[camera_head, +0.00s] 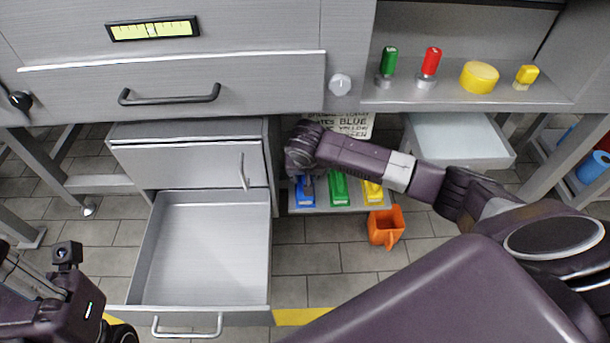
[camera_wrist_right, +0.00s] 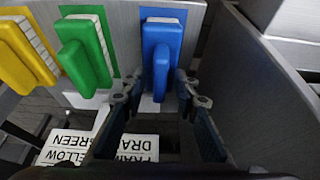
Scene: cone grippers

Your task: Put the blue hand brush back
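The blue hand brush (camera_head: 305,193) sits on the low shelf, leftmost in a row of brushes. It also shows in the right wrist view (camera_wrist_right: 160,50), with its bristle block on a blue patch and its handle toward me. My right gripper (camera_head: 305,172) is at it from above. In the wrist view its fingers (camera_wrist_right: 158,85) stand on both sides of the blue handle, with gaps visible, so it looks open. In the head view the gripper hides part of the brush. My left arm (camera_head: 65,290) is at the lower left; its fingers cannot be made out.
Green (camera_head: 339,190) and yellow (camera_head: 373,192) brushes sit to the right. A label sheet (camera_head: 352,125) is behind. An open, empty drawer (camera_head: 205,240) and its cabinet wall lie close left of the brush. An orange container (camera_head: 386,227) stands on the floor.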

